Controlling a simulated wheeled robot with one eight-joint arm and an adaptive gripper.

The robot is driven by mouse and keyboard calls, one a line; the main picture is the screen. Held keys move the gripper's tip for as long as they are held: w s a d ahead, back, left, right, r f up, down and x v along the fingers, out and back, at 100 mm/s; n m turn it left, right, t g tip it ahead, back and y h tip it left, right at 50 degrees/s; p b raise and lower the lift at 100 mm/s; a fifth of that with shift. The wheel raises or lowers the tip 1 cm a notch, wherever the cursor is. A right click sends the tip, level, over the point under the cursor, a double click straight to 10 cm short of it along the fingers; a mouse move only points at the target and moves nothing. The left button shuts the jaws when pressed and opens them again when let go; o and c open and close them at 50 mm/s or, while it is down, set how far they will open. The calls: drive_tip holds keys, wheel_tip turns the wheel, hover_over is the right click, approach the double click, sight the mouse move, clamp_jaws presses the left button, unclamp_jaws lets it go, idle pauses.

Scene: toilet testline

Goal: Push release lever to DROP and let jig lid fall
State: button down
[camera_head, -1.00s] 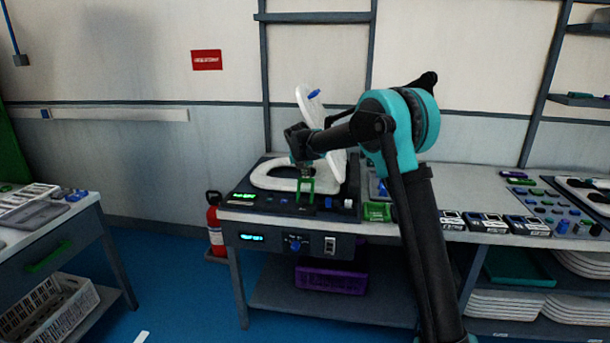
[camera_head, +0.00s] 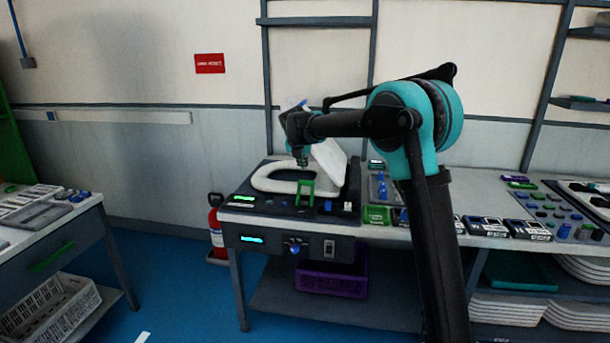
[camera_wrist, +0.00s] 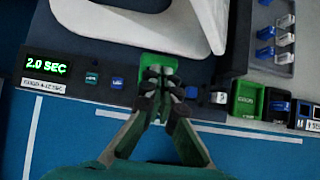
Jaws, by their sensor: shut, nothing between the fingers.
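The jig (camera_head: 245,207) is a dark bench fixture with a white seat ring (camera_head: 262,183) lying flat on it. The white lid (camera_head: 330,160) stands raised and tilted behind the ring, partly hidden by my arm. A green upright bracket (camera_head: 306,190) is at the jig's front edge; a blue-knobbed lever (camera_head: 295,248) is on the front panel below. I cannot tell which is the release lever, and no DROP label is legible. My gripper (camera_head: 302,162) is shut and empty above the ring, near the bracket. In the wrist view its fingertips (camera_wrist: 157,72) overlap the green part (camera_wrist: 168,64); contact is unclear.
A lit display (camera_wrist: 47,67) reads 2.0 SEC. Small blue buttons and a white switch (camera_wrist: 219,97) line the jig's front. Green bins (camera_head: 377,214) and a tray stand to the right. A red extinguisher (camera_head: 215,230) is at the left.

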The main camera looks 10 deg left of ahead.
drive_tip(key=r, duration=0.3)
drive_tip(key=s+r, duration=0.1)
drive_tip(key=r, duration=0.1)
drive_tip(key=shift+r, duration=0.1)
drive_tip(key=s+d+f+m+g, duration=0.1)
drive_tip(key=s+d+f+m, duration=0.4)
drive_tip(key=s+d+m, duration=0.55)
drive_tip(key=s+d+f+m+g, duration=0.1)
drive_tip(key=s+d+f+m, duration=0.5)
drive_tip(key=d, duration=0.8)
drive_tip(key=s+d+f+m, duration=0.3)
drive_tip(key=s+m, duration=0.3)
drive_tip(key=s, duration=0.3)
drive_tip(key=s+d+f+m, duration=0.4)
drive_tip(key=s+f+m, duration=0.2)
drive_tip(key=s, duration=0.3)
drive_tip(key=s+d+f+m+g, duration=0.1)
drive_tip(key=s+d+f+m, duration=0.2)
drive_tip(key=s+f+m, duration=0.2)
drive_tip(key=s+m, duration=0.2)
drive_tip(key=s, duration=0.2)
drive_tip(key=shift+s+d, duration=0.25)
drive_tip(key=shift+d, duration=0.1)
